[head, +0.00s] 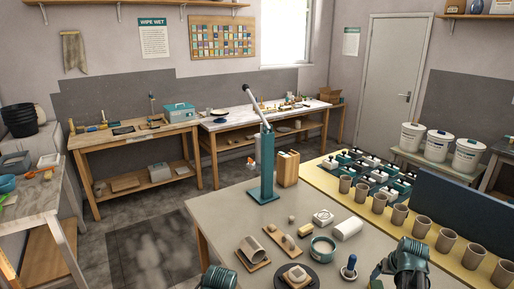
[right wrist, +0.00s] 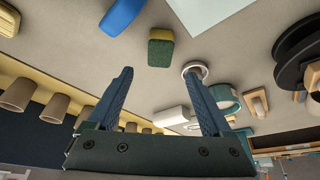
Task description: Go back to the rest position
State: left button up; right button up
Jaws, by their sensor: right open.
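My right gripper (head: 405,258) is at the bottom right of the head view, over the near part of the table. In the right wrist view its two dark blue fingers (right wrist: 158,72) are spread apart, with nothing held between them. A green and yellow sponge (right wrist: 160,47) lies on the table beyond the fingertips, apart from them. A part of my left arm (head: 218,278) shows at the bottom edge of the head view. Its finger gap cannot be made out.
The grey table (head: 225,215) holds a teal press (head: 264,165), a teal bowl (head: 322,249), a dark round turntable (head: 313,279) and a blue-handled tool (head: 348,268). A row of clay cups (head: 401,216) stands on a yellow board at the right. The table's left part is clear.

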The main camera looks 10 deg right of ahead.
aim_at(377, 287)
jog(key=b+x, duration=0.9)
jog(key=x, duration=0.1)
jog(key=shift+f, duration=0.3)
pick_arm(q)
notch_tip(377, 287, down, 10)
jog(key=shift+r, duration=0.15)
jog(key=shift+r, duration=0.15)
pick_arm(e)
jog(key=shift+r, duration=0.25)
jog(key=p+v, duration=1.2)
jog(key=b+x, duration=1.2)
jog(key=x, duration=0.1)
jog(key=shift+s, duration=0.15)
pick_arm(q)
notch_tip(377, 287, up, 10)
jog(key=s+d+p, duration=0.1)
jog(key=p, duration=0.9)
jog(key=shift+d, duration=0.2)
pick_arm(e)
notch_tip(377, 287, up, 11)
jog(key=s, duration=0.1)
jog(key=shift+a, duration=0.3)
